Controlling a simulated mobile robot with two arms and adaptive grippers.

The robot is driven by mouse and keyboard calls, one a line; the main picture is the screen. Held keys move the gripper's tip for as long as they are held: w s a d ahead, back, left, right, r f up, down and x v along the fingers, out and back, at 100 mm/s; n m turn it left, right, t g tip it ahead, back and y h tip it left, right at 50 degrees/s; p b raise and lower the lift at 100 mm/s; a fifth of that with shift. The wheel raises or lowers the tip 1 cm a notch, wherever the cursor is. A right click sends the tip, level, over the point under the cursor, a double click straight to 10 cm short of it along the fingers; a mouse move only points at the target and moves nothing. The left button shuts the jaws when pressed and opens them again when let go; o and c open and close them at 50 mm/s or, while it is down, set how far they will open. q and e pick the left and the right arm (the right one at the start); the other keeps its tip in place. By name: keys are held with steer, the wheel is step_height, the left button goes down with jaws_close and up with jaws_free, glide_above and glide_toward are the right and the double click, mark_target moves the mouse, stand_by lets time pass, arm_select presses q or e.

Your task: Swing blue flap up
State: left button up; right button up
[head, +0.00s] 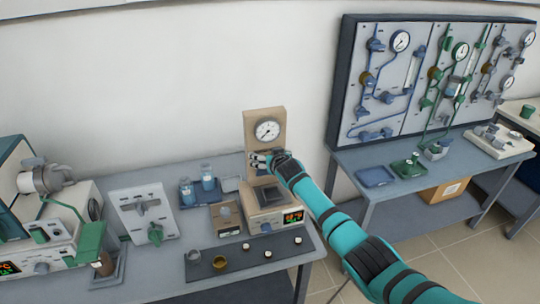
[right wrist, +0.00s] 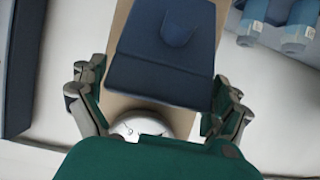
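The blue flap (right wrist: 165,50) is a dark blue panel with a small raised tab, in front of the tan post (right wrist: 120,40) in the right wrist view. In the head view a dark panel that looks like it (head: 271,196) sits on the tan unit (head: 283,217) below the round gauge (head: 267,131). My right gripper (head: 262,161) is just below the gauge. In the right wrist view its fingers (right wrist: 158,105) are spread on either side of the flap's near edge, with nothing between them that is clearly gripped. My left gripper is out of view.
A dark mat (head: 238,262) with small cups lies in front. A gauge board (head: 400,80) on another table is at the right.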

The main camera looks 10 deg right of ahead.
steer(key=shift+r, duration=0.15)
steer(key=shift+s+r, duration=0.1)
steer(key=shift+s, duration=0.1)
steer(key=v, duration=1.1)
steer(key=shift+s, duration=0.25)
